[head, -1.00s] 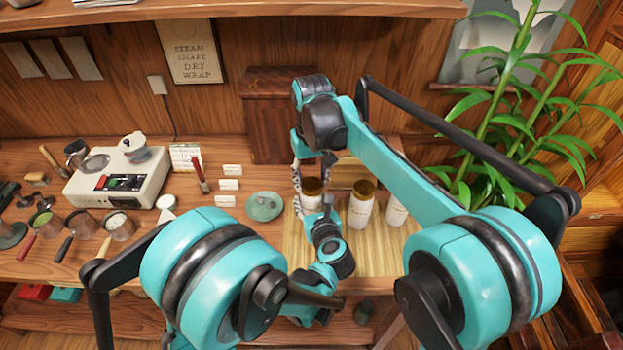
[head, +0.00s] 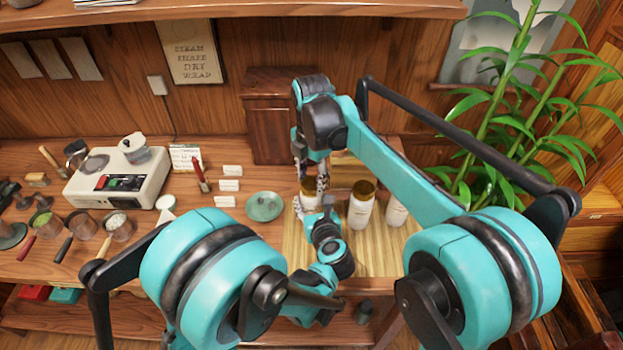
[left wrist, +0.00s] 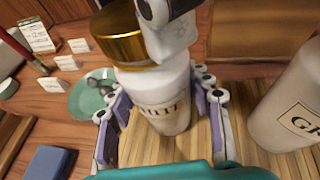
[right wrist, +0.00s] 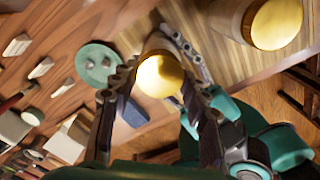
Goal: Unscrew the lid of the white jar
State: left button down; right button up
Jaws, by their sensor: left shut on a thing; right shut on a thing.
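The white jar (left wrist: 162,95) stands upright on the wooden board, its label partly hidden. Its gold lid (right wrist: 161,75) sits on top of the jar. My left gripper (left wrist: 165,112) is shut around the jar's body, with one padded finger on each side. My right gripper (right wrist: 155,68) comes from above and is shut on the lid, with its fingers on either side of it. In the head view the jar (head: 309,202) is mostly hidden by my two grippers. I cannot tell whether the lid is loose.
A second white jar (head: 361,208) with a gold lid stands close on the right, with a third jar (head: 396,210) beyond it. A green saucer (head: 264,207) and small white cards (head: 229,185) lie to the left. A wooden box (head: 270,125) stands behind.

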aim_at(312, 184)
jog(key=shift+r, duration=0.25)
dwell(0.5)
jog(key=shift+r, duration=0.85)
jog(key=shift+r, duration=2.05)
pick_arm(q)
jog(key=c, duration=0.6)
grip_release()
